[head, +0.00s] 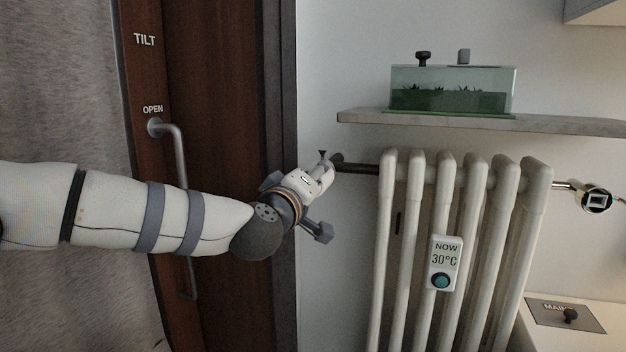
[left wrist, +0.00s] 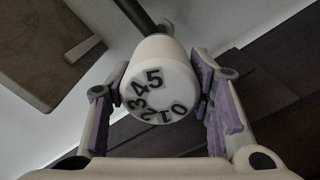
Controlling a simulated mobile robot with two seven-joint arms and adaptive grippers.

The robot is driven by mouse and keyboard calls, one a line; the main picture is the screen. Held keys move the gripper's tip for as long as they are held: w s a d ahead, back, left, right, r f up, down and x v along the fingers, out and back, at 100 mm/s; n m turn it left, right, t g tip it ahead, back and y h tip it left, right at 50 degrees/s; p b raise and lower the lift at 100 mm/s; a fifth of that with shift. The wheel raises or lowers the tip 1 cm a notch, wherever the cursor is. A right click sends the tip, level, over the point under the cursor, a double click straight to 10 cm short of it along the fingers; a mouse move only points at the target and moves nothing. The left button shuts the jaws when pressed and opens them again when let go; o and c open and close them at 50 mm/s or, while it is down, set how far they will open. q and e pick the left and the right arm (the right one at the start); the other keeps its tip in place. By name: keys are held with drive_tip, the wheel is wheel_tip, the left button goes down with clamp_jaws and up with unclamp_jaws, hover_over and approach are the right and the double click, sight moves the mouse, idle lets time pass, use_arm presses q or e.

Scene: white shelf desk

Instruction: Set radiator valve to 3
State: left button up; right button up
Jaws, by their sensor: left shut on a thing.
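The radiator valve is a white round knob (left wrist: 158,85) with dark digits 0 to 5 around its face, seen in the left wrist view. The 5 is near the top of the face, the 3 at the left and the 0 at the lower right. I see no clear pointer mark. My left gripper (left wrist: 162,92) is shut on the knob, with a purple-padded finger at each side. In the head view my left gripper (head: 324,174) is at the left end of the radiator pipe (head: 358,168) and mostly hides the knob. My right gripper is not in view.
The white radiator (head: 462,200) carries a display (head: 446,252) reading "NOW 30°C" with a teal button. A shelf (head: 560,124) with a glass tank (head: 452,90) hangs above. A brown door with a metal handle (head: 180,160) is behind my left arm.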

use_arm(q)
drive_tip(key=n, duration=0.4)
drive_tip(key=shift+n, duration=0.7)
drive_tip(key=o, duration=1.1)
drive_tip(key=shift+o, duration=0.2)
drive_tip(key=v, duration=1.2)
